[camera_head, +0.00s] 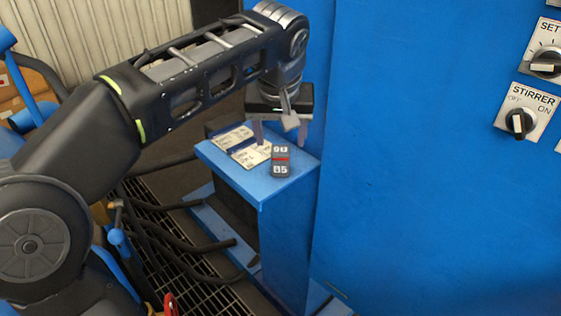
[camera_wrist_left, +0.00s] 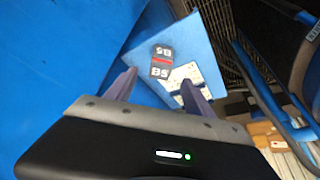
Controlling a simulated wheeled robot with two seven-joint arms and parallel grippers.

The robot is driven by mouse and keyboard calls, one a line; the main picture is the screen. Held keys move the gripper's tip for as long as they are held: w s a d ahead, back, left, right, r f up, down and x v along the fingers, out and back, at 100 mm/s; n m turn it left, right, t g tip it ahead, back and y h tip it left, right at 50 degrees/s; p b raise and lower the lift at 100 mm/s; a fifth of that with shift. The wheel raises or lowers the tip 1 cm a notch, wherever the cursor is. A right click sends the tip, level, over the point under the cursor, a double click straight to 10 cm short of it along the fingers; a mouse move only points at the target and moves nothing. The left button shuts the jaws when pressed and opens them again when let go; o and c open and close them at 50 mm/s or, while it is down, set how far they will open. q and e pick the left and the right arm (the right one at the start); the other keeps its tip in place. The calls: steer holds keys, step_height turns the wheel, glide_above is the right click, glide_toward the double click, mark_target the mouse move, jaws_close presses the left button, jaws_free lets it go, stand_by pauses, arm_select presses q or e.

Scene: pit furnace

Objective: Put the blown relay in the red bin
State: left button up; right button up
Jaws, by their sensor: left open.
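A small dark grey relay-like block (camera_head: 281,161) with white markings and a red stripe lies on a small blue shelf (camera_head: 262,192). I cannot tell from its look whether it is blown. In the left wrist view the block (camera_wrist_left: 161,62) lies beyond the fingertips, a little left of the middle between them. My left gripper (camera_head: 279,139) is open and empty, pointing down above the back of the shelf, apart from the block. In the left wrist view its two fingers (camera_wrist_left: 158,86) stand wide apart. My right gripper is not in view. I see no red bin.
Two white printed labels (camera_head: 249,155) lie on the shelf left of the block. A tall blue cabinet wall (camera_head: 420,200) with knobs (camera_head: 520,123) stands right of the shelf. Black hoses (camera_head: 185,240) run over a floor grating at the left.

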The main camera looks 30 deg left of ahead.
mark_target(280, 151)
arm_select(q)
steer(key=shift+x, duration=1.3)
steer(key=x, duration=0.5)
steer(key=shift+s+f, duration=0.1)
steer(key=shift+f, duration=0.05)
jaws_close()
stand_by(0.5)
